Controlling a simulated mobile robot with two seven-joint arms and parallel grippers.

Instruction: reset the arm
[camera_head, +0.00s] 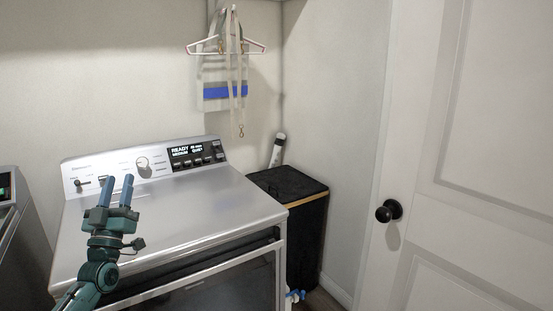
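My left arm (101,250) comes in from the lower left, over the front left of the washer. My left gripper (117,189) points up and away, with its two blue fingers apart and nothing between them. It is in front of the control panel's left part in the picture. My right gripper is not in view.
A black bin (306,225) stands right of the washer, with a white bottle (277,150) behind it. A hanger (227,47) with straps hangs on the back wall. A white door (480,170) with a black knob (389,211) is at right. Another appliance (15,215) is at far left.

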